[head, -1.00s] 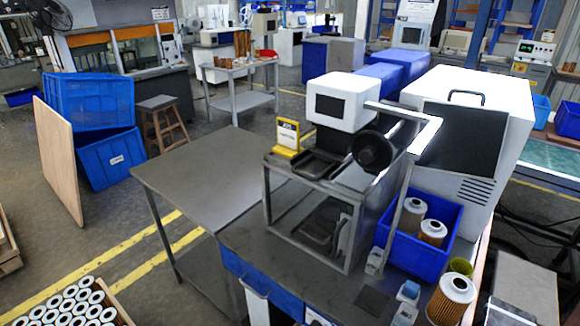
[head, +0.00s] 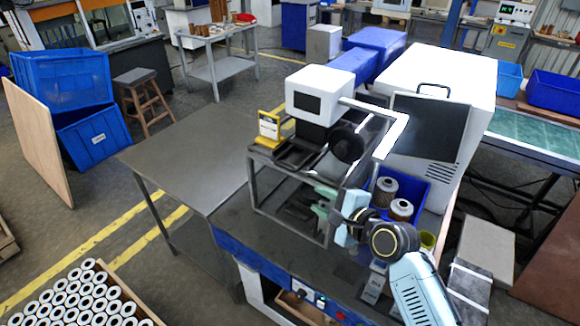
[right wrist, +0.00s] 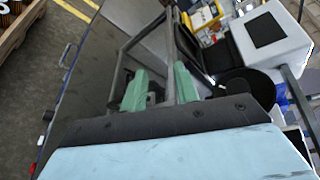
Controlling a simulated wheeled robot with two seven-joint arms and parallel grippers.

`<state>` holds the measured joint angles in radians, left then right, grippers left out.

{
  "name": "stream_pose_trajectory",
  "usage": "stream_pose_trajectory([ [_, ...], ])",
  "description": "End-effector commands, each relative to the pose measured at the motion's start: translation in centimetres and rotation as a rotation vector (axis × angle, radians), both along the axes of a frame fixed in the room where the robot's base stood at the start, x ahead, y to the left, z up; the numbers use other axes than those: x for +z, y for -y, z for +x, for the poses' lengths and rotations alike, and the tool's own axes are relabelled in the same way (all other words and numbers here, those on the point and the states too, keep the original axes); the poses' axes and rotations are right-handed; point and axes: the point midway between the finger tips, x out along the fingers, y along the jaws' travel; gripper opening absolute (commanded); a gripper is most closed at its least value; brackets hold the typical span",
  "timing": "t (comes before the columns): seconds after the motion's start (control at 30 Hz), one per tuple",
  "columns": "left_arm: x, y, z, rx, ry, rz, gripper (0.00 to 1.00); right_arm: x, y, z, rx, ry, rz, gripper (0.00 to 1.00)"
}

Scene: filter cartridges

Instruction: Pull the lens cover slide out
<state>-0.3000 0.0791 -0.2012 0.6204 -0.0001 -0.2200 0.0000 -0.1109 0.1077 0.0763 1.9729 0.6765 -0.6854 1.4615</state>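The white camera-like unit (head: 318,95) stands on a metal frame (head: 262,205), with a black round part (head: 347,146) at its right side. The unit also shows at the upper right of the right wrist view (right wrist: 272,38). I cannot clearly single out the lens cover slide. My right gripper (head: 320,201) has green fingers and is beside the frame's right part, below the black round part. In the right wrist view its fingers (right wrist: 160,76) are apart, with nothing held between them; a frame bar passes behind them. My left gripper is not in view.
A blue bin (head: 418,190) with filter cartridges stands right of the frame, partly behind my right arm. A yellow-and-white sign (head: 269,127) stands at the frame's left. The grey table (head: 190,160) is clear. A crate of white-ended cartridges (head: 75,300) is at lower left.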

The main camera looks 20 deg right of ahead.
Motion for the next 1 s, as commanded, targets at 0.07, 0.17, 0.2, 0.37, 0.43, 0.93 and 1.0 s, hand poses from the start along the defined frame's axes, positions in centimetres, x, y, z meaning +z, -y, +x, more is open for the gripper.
stream_pose_trajectory([
  [0.07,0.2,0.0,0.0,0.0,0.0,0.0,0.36,1.4,0.3,0.6,-0.026,0.017,0.076,0.3],
  [0.17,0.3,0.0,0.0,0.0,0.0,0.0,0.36,2.2,0.5,1.1,-0.043,0.028,0.129,0.3],
  [0.2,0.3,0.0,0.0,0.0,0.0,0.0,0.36,2.3,0.5,1.4,-0.046,0.029,0.139,0.3],
  [0.37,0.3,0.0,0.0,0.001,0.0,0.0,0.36,2.0,-0.1,3.1,-0.047,0.029,0.145,0.3],
  [0.43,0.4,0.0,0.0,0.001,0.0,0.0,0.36,1.7,-0.4,4.2,-0.047,0.03,0.144,0.3],
  [0.93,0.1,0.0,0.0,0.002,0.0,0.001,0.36,-0.2,-3.0,12.0,-0.046,0.029,0.141,0.3],
  [1.0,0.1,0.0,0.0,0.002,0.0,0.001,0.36,-0.4,-3.2,12.6,-0.045,0.028,0.141,0.3],
])
